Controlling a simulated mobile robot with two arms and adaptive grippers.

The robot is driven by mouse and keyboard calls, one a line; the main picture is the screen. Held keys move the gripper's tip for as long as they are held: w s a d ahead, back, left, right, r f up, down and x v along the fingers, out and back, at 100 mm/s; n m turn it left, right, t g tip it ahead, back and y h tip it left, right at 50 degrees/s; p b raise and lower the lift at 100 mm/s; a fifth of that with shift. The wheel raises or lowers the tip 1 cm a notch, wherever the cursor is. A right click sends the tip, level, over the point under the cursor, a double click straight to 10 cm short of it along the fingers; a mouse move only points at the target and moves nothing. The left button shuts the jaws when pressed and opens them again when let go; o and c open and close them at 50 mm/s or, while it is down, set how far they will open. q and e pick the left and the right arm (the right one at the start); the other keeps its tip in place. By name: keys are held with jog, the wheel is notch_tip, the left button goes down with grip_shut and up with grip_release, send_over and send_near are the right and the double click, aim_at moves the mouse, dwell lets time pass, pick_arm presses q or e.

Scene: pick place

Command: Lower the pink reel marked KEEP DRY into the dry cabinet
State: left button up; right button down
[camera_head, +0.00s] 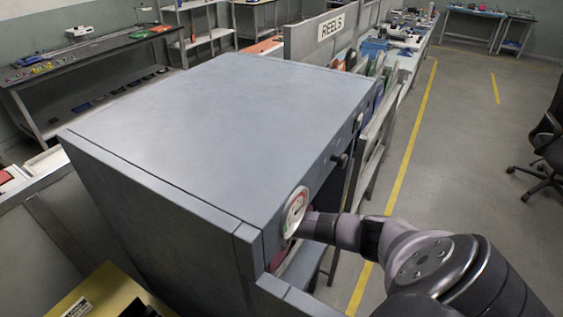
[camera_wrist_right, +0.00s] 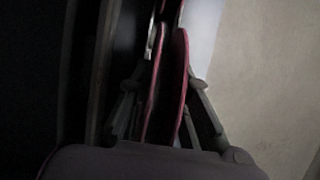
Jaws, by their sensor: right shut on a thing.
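The dry cabinet is the large grey box (camera_head: 215,110) filling the middle of the head view, with a round gauge (camera_head: 295,212) on its front edge. My right arm reaches to its front opening just below the gauge, and the gripper itself is hidden there in the head view. In the right wrist view my right gripper (camera_wrist_right: 166,85) is shut on the pink reel (camera_wrist_right: 180,78), which is seen edge-on as two dark pink flanges. A reddish patch (camera_head: 280,257) shows under the gauge. The KEEP DRY marking is not visible. My left gripper is not seen.
A rack with a REELS sign (camera_head: 331,27) stands behind the cabinet on the right. A yellow thing with a label (camera_head: 100,290) is at the bottom left. Free floor with a yellow line (camera_head: 405,165) and a black chair (camera_head: 545,150) lie to the right.

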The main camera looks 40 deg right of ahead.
jog(key=shift+f+b, duration=0.65)
jog(key=shift+f, duration=0.35)
jog(key=shift+f, duration=0.15)
jog(key=shift+f+b, duration=0.55)
jog(key=shift+f, duration=0.15)
jog(key=c, duration=1.4)
grip_release()
jog(key=shift+o, duration=0.2)
jog(key=o, duration=0.3)
